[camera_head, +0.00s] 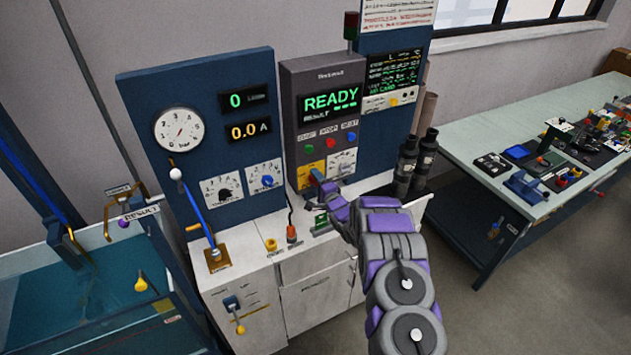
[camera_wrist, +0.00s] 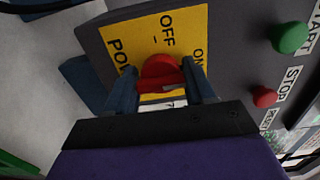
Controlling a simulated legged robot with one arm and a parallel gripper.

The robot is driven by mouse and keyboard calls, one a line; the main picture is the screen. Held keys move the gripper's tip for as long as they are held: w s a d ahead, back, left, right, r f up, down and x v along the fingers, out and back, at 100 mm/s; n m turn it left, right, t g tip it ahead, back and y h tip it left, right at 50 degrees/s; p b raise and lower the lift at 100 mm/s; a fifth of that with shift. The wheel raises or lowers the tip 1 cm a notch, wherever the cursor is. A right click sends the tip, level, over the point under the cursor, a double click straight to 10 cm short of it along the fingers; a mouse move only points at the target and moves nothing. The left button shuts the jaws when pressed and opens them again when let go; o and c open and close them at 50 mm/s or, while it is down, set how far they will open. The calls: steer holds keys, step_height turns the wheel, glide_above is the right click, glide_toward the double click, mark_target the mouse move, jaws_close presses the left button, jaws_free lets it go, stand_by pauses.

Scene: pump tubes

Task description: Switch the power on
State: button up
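The power switch is a red rotary knob (camera_wrist: 160,72) on a yellow plate (camera_wrist: 128,62) marked OFF, ON and POWER in the wrist view. My gripper (camera_wrist: 162,85) is at the knob, one finger on each side of it. The knob's front edge spans most of the gap, but I cannot tell whether the fingers press on it. In the head view the yellow plate (camera_head: 308,172) sits low on the grey control box (camera_head: 322,85), and my gripper (camera_head: 318,182) reaches it from the right, partly covering the knob. The box's display (camera_head: 331,101) reads READY.
Green (camera_wrist: 291,38) and red (camera_wrist: 264,97) buttons are close right of my gripper. A lever with a white ball (camera_head: 176,174) stands left on the white cabinet. Dark cylinders (camera_head: 406,165) stand right of my gripper. A cluttered table (camera_head: 470,130) is farther right, beside open floor.

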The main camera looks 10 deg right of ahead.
steer(key=o, duration=0.4)
steer(key=shift+d, duration=0.2)
steer(key=v, duration=1.7)
steer(key=shift+d, duration=0.1)
